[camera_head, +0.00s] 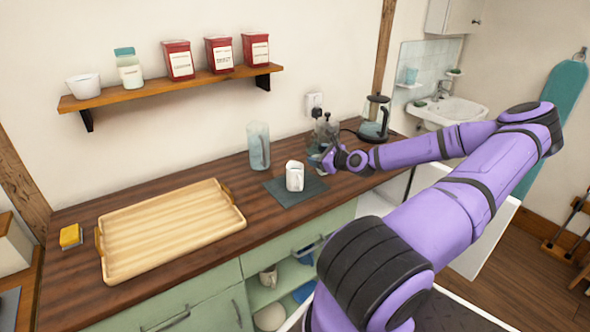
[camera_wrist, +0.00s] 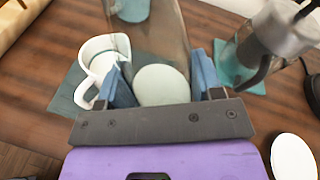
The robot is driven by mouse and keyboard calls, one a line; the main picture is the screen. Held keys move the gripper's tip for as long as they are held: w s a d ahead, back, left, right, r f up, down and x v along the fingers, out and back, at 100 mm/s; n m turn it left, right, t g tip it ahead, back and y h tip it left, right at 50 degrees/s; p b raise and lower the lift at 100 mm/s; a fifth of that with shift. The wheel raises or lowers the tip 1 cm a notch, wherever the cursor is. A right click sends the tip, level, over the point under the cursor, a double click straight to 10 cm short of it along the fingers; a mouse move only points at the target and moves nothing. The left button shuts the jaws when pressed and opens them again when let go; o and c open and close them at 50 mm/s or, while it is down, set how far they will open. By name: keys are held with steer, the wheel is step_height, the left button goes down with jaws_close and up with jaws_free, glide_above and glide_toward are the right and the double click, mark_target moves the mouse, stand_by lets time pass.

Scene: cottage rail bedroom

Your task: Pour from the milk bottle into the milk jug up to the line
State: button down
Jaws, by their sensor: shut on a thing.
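The milk jug (camera_head: 295,177) is white and stands upright on a dark mat (camera_head: 309,191) on the counter. In the wrist view the jug (camera_wrist: 101,66) is just left of my gripper, with its handle toward the lower left. My gripper (camera_wrist: 163,86) is shut on the clear glass milk bottle (camera_wrist: 162,42), with a pale round patch low in the glass between the fingers. In the head view my gripper (camera_head: 327,155) is right of and a little above the jug; the held bottle is mostly hidden there. The fill line and the milk level in the jug cannot be made out.
A tall glass pitcher (camera_head: 258,146) stands behind and left of the jug. A kettle (camera_head: 375,118) and a glass press (camera_wrist: 268,40) stand to the right. A wooden tray (camera_head: 170,228) and a yellow sponge (camera_head: 71,236) are at left. A shelf (camera_head: 170,88) hangs above.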

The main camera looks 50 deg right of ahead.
steer(key=shift+d+r+m+t, duration=0.1)
steer(key=shift+d+m+t, duration=0.05)
steer(key=shift+m+t, duration=0.25)
steer(key=shift+s+f+m+y, duration=0.1)
steer(key=shift+f+m+y, duration=0.2)
steer(key=shift+f, duration=0.15)
steer(key=shift+d+f+m+t+b, duration=0.15)
steer(key=shift+f+m+t+b, duration=0.15)
steer(key=shift+f+m+t, duration=0.15)
steer(key=shift+s+f+t, duration=0.1)
steer(key=shift+f+t, duration=0.15)
steer(key=shift+d+f+m+t, duration=0.1)
steer(key=shift+f+m+t, duration=0.3)
steer(key=shift+f+m, duration=0.25)
steer(key=shift+s, duration=0.15)
